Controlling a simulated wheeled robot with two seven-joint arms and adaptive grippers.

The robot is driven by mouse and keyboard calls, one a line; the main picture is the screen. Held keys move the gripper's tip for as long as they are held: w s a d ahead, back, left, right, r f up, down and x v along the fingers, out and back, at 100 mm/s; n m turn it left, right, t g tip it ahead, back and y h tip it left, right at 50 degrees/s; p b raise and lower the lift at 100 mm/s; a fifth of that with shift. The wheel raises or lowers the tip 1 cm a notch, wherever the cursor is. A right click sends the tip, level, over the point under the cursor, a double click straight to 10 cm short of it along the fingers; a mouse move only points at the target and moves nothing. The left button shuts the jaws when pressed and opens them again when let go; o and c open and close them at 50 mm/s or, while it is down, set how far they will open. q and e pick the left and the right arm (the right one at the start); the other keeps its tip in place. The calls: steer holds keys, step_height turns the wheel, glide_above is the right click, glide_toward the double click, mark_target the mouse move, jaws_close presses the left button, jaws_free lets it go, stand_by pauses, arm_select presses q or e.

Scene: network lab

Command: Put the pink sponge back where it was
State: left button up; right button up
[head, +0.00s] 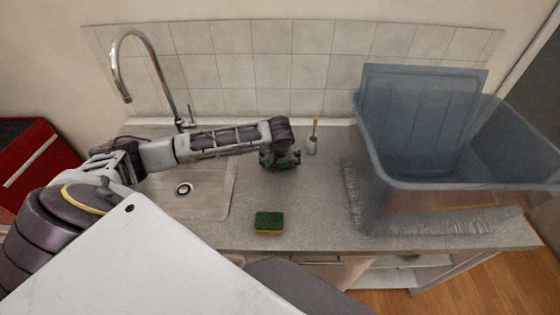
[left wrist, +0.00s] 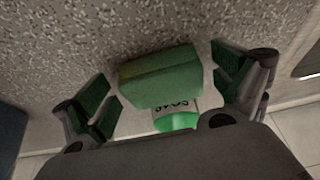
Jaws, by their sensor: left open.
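No pink sponge shows in either view. A green-topped sponge with a yellow lower layer (head: 268,223) lies flat near the counter's front edge. My left gripper (head: 281,163) is over the back of the counter, right of the sink, behind that sponge and apart from it. In the left wrist view the left gripper (left wrist: 170,98) is open, with green finger pads on both sides of a green block-shaped thing (left wrist: 160,76). A white label with upside-down letters (left wrist: 174,106) and a bright green part show beside it. I cannot tell whether the fingers touch them. My right gripper is not in view.
A small holder with a brush (head: 312,146) stands just right of the left gripper. A large translucent blue bin (head: 450,185) covers the counter's right part. The sink (head: 205,203) with a tall faucet (head: 150,60) is at left. The middle front counter is mostly clear.

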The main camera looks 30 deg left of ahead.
arm_select(q)
steer(key=shift+r, duration=0.15)
steer(key=v, duration=1.2)
steer(key=shift+b, duration=0.4)
